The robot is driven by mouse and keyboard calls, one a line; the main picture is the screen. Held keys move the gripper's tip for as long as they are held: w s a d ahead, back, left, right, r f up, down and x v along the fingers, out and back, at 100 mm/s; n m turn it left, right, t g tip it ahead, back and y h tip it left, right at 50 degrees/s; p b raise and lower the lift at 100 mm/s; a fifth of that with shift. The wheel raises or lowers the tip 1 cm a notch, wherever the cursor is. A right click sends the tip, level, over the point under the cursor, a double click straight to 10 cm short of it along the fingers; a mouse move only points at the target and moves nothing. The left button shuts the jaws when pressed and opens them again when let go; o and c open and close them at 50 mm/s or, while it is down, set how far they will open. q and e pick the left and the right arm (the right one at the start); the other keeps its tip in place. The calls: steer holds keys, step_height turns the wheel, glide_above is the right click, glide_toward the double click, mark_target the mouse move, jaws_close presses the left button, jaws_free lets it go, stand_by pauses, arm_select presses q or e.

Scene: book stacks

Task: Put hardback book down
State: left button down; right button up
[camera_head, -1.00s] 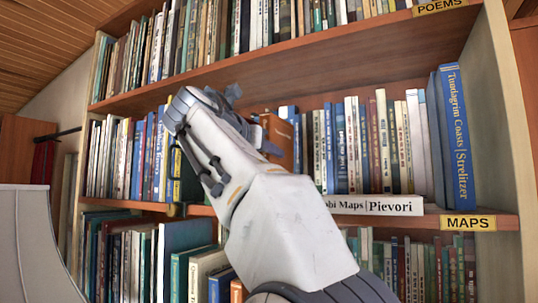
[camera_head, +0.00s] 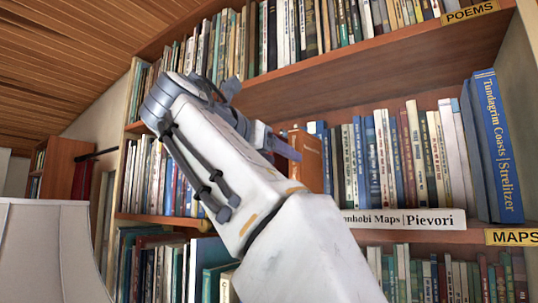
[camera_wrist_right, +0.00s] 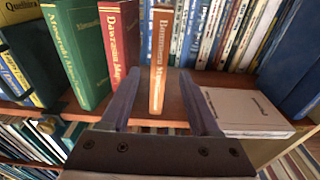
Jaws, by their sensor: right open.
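An orange-brown book (camera_head: 306,160) stands upright on the middle shelf; I take it to be the hardback book, though its title is too small to read surely. In the right wrist view its spine (camera_wrist_right: 160,50) faces me between the two fingers of my right gripper (camera_wrist_right: 160,80). The fingers are open, one on each side, with a visible gap at the spine's lower part. In the head view my right gripper (camera_head: 246,118) is at the shelf, left of the orange-brown book, its fingertips partly hidden. My left gripper is not in view.
A red book (camera_wrist_right: 119,42) and a green book (camera_wrist_right: 78,52) stand left of it. A row of thin books (camera_head: 390,155) stands right. A white book (camera_head: 410,219) lies flat at the shelf edge. A tall blue book (camera_head: 497,145) ends the row. Another full shelf is above.

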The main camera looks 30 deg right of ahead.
steer(key=w+a+f+t+y, duration=0.1)
steer(key=w+a+f+y, duration=0.35)
steer(key=a+f, duration=0.6)
steer(key=w+a+f+t+y, duration=0.1)
steer(key=w+a+f+y, duration=0.35)
steer(key=f, duration=0.95)
steer(key=s+a+f+m+g+y, duration=0.25)
steer(key=s+a+f, duration=0.3)
steer(key=f, duration=0.45)
steer(key=s+a+f+m+g+y, duration=0.2)
steer(key=s+a+f+m+y, duration=0.15)
steer(key=s+f, duration=0.45)
steer(key=s+a+f+m+g+y, duration=0.1)
steer(key=s+f+m+g, duration=0.3)
steer(key=s+f+m, duration=0.5)
steer(key=s+a+f, duration=0.1)
steer(key=s+f, duration=0.3)
steer(key=f, duration=0.2)
steer(key=shift+s+f, duration=0.15)
steer(key=shift+s, duration=0.05)
steer(key=shift+f, duration=0.1)
